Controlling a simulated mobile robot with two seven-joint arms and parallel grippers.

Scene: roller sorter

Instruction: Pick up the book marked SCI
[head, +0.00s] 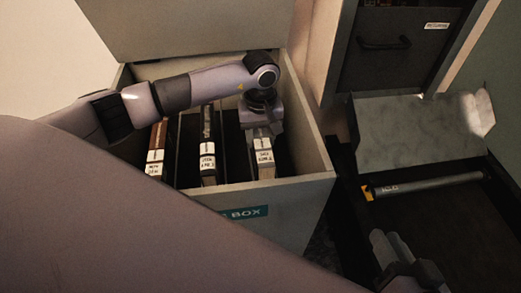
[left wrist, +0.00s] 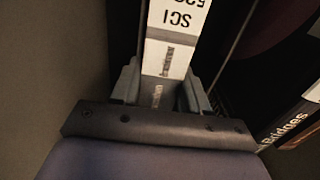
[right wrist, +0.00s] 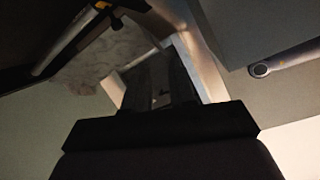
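The SCI book (head: 264,160) stands in the right part of the grey box, its white spine label facing up and forward. Its label reads SCI in the left wrist view (left wrist: 172,22). My left gripper (head: 262,125) is over this book, with one finger on each side of its spine. In the left wrist view the fingers (left wrist: 163,88) sit close against the spine and look shut on it. The book's lower part is hidden in the box. My right gripper (head: 396,250) is empty and its fingers look together; they also show in the right wrist view (right wrist: 160,85).
Two other labelled books, one in the middle (head: 207,160) and one brown on the left (head: 156,150), stand in the box (head: 300,192). Dark dividers separate them. At the right are a grey metal flap (head: 415,130), a roller (head: 430,185) and a cabinet with a handle (head: 385,45).

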